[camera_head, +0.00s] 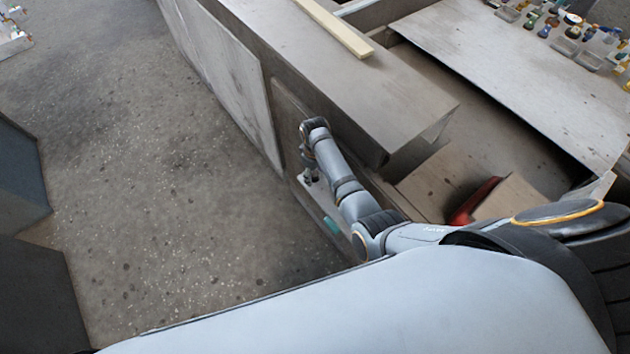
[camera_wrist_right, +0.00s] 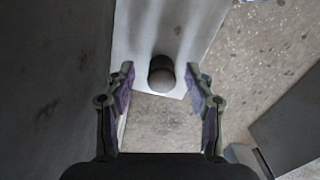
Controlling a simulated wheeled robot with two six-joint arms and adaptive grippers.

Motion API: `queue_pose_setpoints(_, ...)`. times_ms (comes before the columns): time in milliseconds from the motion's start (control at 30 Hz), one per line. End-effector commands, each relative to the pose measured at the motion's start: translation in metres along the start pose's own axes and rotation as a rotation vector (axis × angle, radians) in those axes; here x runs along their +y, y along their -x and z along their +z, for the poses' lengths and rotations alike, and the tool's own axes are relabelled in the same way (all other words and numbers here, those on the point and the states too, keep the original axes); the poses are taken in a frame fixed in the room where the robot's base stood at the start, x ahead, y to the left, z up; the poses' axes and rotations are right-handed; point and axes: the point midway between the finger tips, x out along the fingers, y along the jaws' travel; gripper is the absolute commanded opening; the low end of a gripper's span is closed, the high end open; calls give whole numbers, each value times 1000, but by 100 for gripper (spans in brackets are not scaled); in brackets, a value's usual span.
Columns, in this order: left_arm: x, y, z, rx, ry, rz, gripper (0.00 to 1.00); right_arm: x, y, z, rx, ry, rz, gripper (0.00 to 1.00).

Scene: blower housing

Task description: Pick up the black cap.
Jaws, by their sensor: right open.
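The black cap (camera_wrist_right: 161,74) shows in the right wrist view as a short dark cylinder with a greyish round end. It is on a pale, narrow surface, close to that surface's near end. My right gripper (camera_wrist_right: 160,88) is open, with one finger on each side of the cap and visible gaps between. I cannot tell how far the cap is from the fingertips in depth. In the head view my right gripper (camera_head: 311,179) is small and low beside the bench side, and I cannot make out the cap there. My left gripper is out of view.
A grey workbench (camera_head: 345,75) with a pale strip (camera_head: 335,27) on top stands by the arm. A red object (camera_head: 474,201) lies in an open box at right. A teal item (camera_head: 331,224) is near the gripper. Speckled floor (camera_head: 190,190) at left is clear.

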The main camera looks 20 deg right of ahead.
Motion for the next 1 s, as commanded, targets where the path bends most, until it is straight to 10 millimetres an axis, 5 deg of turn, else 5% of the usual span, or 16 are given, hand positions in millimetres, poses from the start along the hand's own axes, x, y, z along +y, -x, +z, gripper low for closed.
queue_pose_setpoints(233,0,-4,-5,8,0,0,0,0,-3,0,1,0,0,54)
queue_pose_setpoints(600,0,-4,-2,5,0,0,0,0,-3,0,1,0,0,6)
queue_pose_setpoints(1000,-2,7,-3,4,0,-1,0,1,8,-1,1,-1,0,5)
